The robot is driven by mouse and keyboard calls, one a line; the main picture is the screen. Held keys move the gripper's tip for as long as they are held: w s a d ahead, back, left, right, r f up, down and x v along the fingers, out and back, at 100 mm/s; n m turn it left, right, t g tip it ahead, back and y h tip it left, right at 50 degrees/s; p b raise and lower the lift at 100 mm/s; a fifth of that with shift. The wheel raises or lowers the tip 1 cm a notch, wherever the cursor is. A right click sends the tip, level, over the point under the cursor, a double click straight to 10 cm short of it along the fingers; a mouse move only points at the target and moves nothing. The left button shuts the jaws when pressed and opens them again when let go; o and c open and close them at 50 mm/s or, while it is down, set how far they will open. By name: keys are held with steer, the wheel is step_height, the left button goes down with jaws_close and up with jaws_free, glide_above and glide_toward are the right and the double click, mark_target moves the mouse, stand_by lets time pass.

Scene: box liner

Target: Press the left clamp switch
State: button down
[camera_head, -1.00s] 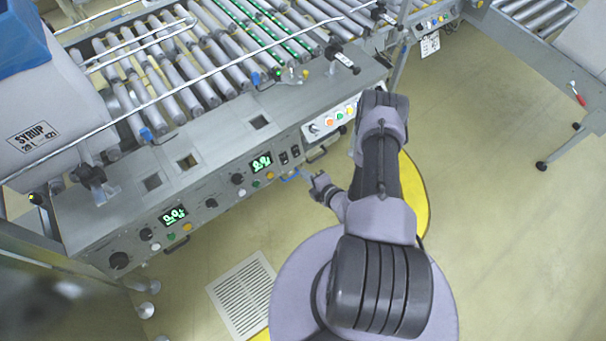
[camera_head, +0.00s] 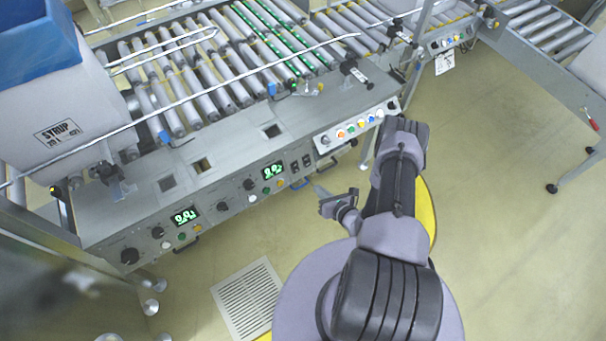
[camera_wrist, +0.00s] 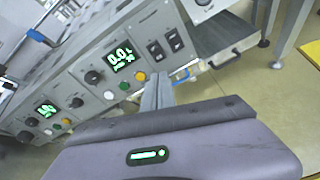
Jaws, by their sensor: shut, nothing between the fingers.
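Two black rocker switches sit side by side on the front control panel, right of the right green display. The left one (camera_head: 295,166) also shows in the wrist view (camera_wrist: 156,51); the right one (camera_head: 307,160) shows there too (camera_wrist: 174,41). Their labels are too small to read. My gripper (camera_head: 317,189) is in front of the panel, below and to the right of the switches in the head view. In the wrist view my shut, empty fingers (camera_wrist: 157,90) point toward the panel below the left switch. They appear apart from both switches.
Right green display (camera_head: 272,171), left green display (camera_head: 185,216), knobs and coloured buttons share the panel. A blue handle (camera_head: 299,184) juts out below the switches, close to my fingers. A button strip (camera_head: 350,130) is above right.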

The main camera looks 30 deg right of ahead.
mark_target(297, 171)
steer(key=n, duration=0.3)
steer(key=shift+s+f+n, duration=0.1)
steer(key=shift+f+n, duration=0.05)
steer(key=shift+n, duration=0.15)
steer(key=b+x, duration=0.5)
steer(key=x, duration=0.8)
steer(key=shift+f+b, duration=0.25)
steer(key=shift+b, duration=0.1)
steer(key=shift+w, duration=0.45)
